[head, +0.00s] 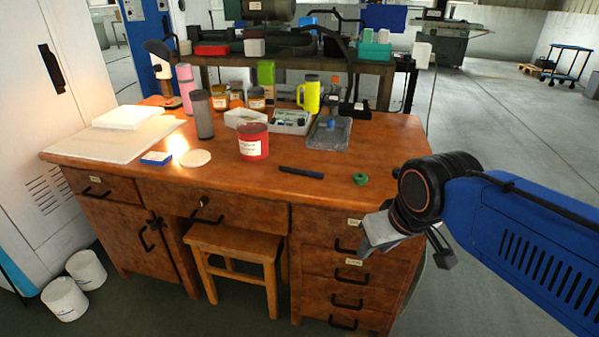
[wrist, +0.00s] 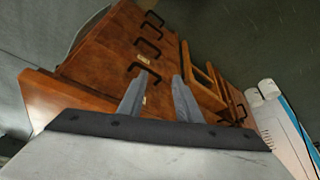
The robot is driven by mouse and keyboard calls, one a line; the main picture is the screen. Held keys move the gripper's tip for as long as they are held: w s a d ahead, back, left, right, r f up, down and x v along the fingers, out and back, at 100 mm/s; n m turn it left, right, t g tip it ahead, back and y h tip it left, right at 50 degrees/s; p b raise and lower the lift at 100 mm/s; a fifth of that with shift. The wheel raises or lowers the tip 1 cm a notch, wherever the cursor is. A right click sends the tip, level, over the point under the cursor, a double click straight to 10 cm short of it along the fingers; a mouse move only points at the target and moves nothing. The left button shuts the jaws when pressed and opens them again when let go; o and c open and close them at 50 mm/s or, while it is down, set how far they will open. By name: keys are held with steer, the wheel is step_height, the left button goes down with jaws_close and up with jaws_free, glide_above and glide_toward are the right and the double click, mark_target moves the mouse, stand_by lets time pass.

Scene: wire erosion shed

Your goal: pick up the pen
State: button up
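The pen (head: 301,172) is a dark, slim stick lying flat on the wooden desk (head: 330,193), near its front edge, right of the red jar. My gripper (head: 372,243) is in front of the desk's right-hand drawers in the head view, to the right of the pen and lower in the picture. In the wrist view my gripper's two fingers (wrist: 158,98) stand apart with nothing between them, pointing toward the drawer fronts. The pen does not show in the wrist view.
A green ring-shaped item (head: 360,179) lies right of the pen. A red jar (head: 253,141) and a grey tray (head: 329,133) stand behind it. A wooden stool (head: 232,240) is tucked under the desk. Drawer handles stick out at the front. Open floor lies right of the desk.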

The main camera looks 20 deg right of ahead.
steer(key=shift+o, duration=0.2)
step_height(320, 180, up, 20)
steer(key=n+g, duration=0.5)
steer(key=n, duration=0.6)
glide_above(301, 172)
steer(key=w, duration=0.1)
steer(key=f, duration=1.6)
steer(key=shift+w+a+f, duration=0.2)
steer(key=shift+a+f, duration=0.1)
jaws_close()
